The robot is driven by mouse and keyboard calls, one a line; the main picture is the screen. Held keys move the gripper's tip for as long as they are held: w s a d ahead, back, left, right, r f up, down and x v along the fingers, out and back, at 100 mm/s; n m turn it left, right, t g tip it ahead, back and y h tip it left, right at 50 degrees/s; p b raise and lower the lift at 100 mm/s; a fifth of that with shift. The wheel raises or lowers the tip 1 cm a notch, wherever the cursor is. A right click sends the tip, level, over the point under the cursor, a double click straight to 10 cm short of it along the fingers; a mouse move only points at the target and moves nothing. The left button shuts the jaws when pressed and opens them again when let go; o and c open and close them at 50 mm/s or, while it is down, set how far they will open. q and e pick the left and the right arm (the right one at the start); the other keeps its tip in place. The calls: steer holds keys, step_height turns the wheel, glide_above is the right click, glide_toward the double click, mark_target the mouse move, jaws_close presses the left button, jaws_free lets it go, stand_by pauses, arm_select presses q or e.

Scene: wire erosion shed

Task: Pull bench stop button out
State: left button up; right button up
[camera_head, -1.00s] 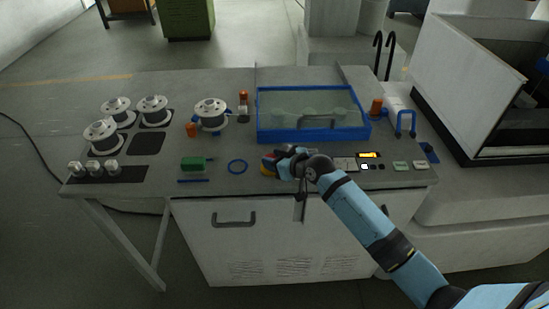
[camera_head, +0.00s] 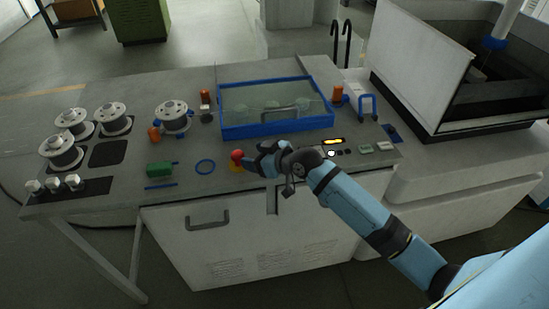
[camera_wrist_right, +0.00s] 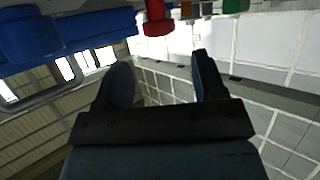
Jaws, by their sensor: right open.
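My left gripper is not in view.
A blue-rimmed tray (camera_head: 275,130) lies behind my right gripper. Wire spools (camera_head: 173,117) stand further left. A lit panel (camera_head: 332,141) is to the right.

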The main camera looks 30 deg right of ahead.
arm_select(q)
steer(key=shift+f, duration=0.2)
arm_select(e)
steer(key=v, duration=0.8)
steer(key=shift+r, duration=0.1)
